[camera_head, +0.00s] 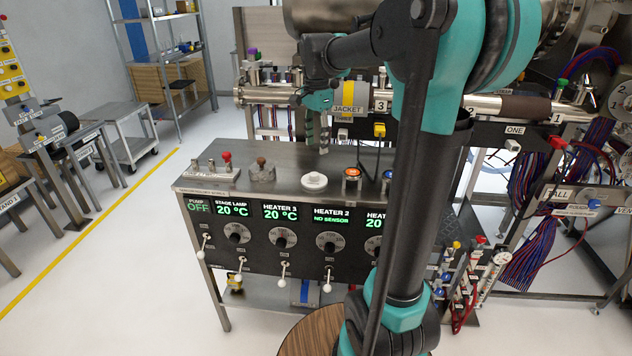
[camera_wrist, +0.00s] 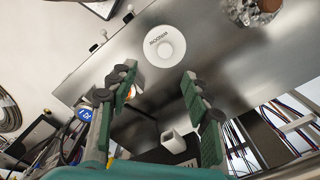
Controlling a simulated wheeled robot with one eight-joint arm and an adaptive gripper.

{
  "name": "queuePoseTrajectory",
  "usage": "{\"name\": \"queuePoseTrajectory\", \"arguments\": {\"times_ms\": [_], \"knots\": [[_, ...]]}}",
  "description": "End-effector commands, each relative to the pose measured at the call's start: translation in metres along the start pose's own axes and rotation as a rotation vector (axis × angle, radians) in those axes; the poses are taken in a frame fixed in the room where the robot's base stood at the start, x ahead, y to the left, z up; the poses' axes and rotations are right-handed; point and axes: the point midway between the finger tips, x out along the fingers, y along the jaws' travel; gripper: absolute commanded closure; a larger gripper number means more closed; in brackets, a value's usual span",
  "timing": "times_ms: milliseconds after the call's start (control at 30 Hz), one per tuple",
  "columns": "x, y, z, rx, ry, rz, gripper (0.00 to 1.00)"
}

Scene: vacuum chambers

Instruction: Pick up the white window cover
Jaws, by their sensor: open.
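The white window cover (camera_head: 314,181) is a round, flat disc with a raised centre. It lies on the dark metal top of the heater control bench (camera_head: 250,185), near the front edge. In the wrist view the white window cover (camera_wrist: 164,46) shows dark "WINDOW" lettering and sits beyond the fingertips. My gripper (camera_head: 317,140) is above the bench top, behind and above the cover. In the wrist view my gripper (camera_wrist: 157,80) has its two green-padded fingers spread wide apart. Nothing is between the fingers, and they do not touch the cover.
A foil-like lump (camera_wrist: 250,10) lies on the bench near the cover. A knob with an orange top (camera_head: 352,173) stands right of the cover, and a red-knobbed fitting (camera_head: 226,160) stands at the left. The JACKET pipe (camera_head: 350,97) runs behind my gripper.

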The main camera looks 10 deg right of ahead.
Motion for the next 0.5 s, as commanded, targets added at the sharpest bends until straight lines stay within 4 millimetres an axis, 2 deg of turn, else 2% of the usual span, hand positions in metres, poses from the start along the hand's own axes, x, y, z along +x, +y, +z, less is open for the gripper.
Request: {"name": "queuePoseTrajectory", "arguments": {"times_ms": [33,200,500], "knots": [[0.011,0.000,0.000,0.000,0.000,0.000,0.51],[0.041,0.000,0.000,0.001,0.000,0.000,0.51],[0.063,-0.002,0.001,0.001,0.000,0.000,0.51]]}}
